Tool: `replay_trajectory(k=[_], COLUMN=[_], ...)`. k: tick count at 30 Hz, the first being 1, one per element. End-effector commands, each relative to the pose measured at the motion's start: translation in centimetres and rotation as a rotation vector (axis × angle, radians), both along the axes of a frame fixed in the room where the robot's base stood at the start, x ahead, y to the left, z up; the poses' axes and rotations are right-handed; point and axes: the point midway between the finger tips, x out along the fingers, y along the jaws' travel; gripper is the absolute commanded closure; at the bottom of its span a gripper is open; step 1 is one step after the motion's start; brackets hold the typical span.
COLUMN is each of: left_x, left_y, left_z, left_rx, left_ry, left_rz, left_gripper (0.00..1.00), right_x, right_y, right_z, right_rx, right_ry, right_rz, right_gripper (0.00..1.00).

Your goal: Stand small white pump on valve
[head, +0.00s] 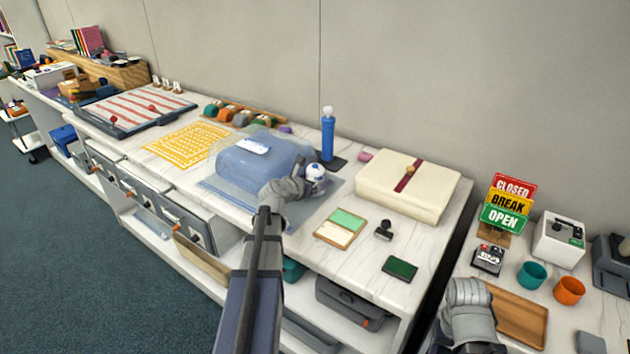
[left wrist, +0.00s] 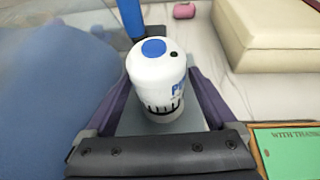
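The small white pump (left wrist: 157,78) has a blue button on top and a dark slotted band near its base. It stands upright on a grey-blue surface; in the head view it (head: 316,173) is beside the blue bag. My left gripper (left wrist: 158,85) is open, with one finger on each side of the pump and small gaps visible. The bulging blue bag (head: 256,168) lies in clear plastic; a white patch (head: 252,146) shows on its top. I cannot make out the valve clearly. My right gripper (head: 468,295) is over the right-hand counter, its fingers unclear.
A blue bottle (head: 328,135) stands close behind the pump. A cream box (head: 407,185) with a red band is to the right, with a green-and-cream card tray (head: 341,228) and a stamp (head: 383,230) in front. A dark gap separates the two counters.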

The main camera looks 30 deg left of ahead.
Motion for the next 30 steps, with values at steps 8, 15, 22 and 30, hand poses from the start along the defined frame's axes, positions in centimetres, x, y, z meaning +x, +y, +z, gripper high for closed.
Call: replay_trajectory(k=[8, 15, 22, 30], left_x=[0.0, -2.6, -7.1, -10.4], left_y=[0.0, -0.1, -0.2, -0.1], left_z=[0.1, 1.6, 3.5, 4.7], left_rx=[0.000, 0.000, -0.001, -0.001], left_ry=[0.000, 0.000, 0.000, 0.000], left_rz=[0.000, 0.003, 0.003, 0.001], left_gripper=[0.04, 0.04, 0.04, 0.04], right_x=[0.0, 0.0, 0.0, 0.0], right_y=[0.0, 0.0, 0.0, 0.0], right_z=[0.1, 1.6, 3.5, 4.7], right_rx=[0.000, 0.000, 0.000, 0.000], right_ry=[0.000, 0.000, 0.000, 0.000], right_rz=[0.000, 0.000, 0.000, -0.001], right_gripper=[0.37, 0.37, 0.37, 0.37])
